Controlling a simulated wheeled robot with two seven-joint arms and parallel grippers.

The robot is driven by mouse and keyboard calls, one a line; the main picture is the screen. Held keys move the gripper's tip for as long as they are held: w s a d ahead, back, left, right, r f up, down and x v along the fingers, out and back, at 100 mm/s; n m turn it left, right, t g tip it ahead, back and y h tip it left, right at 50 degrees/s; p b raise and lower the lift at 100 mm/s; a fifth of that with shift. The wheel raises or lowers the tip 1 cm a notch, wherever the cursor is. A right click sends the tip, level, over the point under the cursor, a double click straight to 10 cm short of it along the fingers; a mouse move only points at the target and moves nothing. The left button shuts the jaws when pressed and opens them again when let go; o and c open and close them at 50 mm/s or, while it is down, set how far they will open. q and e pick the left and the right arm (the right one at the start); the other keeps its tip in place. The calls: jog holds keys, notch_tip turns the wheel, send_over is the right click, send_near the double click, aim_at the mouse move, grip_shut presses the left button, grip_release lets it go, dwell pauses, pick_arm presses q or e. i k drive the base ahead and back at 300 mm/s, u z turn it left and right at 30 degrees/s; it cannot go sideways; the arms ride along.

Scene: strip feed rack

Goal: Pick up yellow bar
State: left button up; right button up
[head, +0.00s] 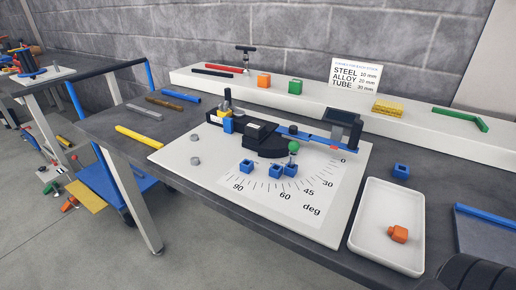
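The yellow bar (139,136) is a long, thin straight bar. It lies on the dark bench top (185,178), left of the white angle board (205,172). Its far left end is near the bench's left edge. Its near right end comes close to the board's edge; I cannot tell whether they touch. Nothing covers the bar. Neither of my grippers can be made out in the head view.
Grey (145,112), brown (164,103) and blue (180,95) bars lie behind the yellow bar. A black bending fixture (266,140) and several blue blocks stand on the board. A white tray (361,240) holds an orange piece (398,234). A raised white shelf (330,103) runs behind.

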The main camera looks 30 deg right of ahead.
aim_at(137, 137)
jog(key=k, duration=0.5)
jog(key=u, duration=0.8)
jog(key=i, duration=1.15)
jog(key=z, duration=1.8)
